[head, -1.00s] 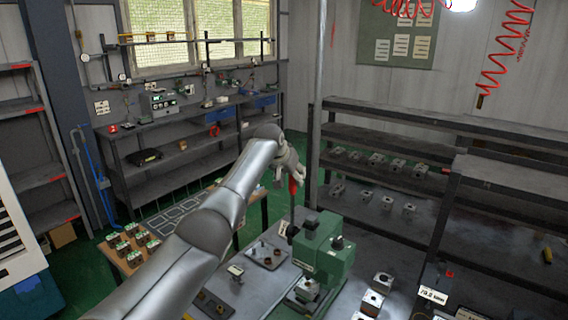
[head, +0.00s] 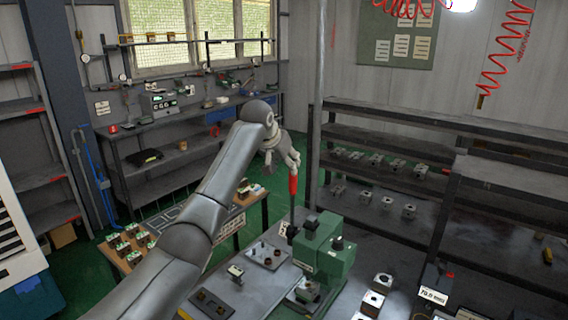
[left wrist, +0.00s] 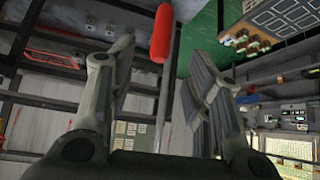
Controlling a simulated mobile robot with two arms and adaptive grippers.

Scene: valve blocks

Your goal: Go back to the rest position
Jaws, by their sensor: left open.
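My left arm reaches in from the lower left of the head view. Its gripper (head: 284,164) hangs in the air behind and above the green press (head: 322,248). In the left wrist view the two fingers of my left gripper (left wrist: 160,75) stand apart with nothing between them. The red handle of the press lever (head: 293,186) is just below the gripper in the head view. The red handle also shows in the left wrist view (left wrist: 161,35), beyond the fingertips and clear of them. My right gripper is not in view.
Metal valve blocks (head: 372,302) stand on the workbench beside the press. A tray (head: 266,254) with small parts lies left of it. A low wooden table (head: 128,262) holds several small blocks. Dark shelves (head: 400,175) stand at the right, and a back bench (head: 165,150) runs under the window.

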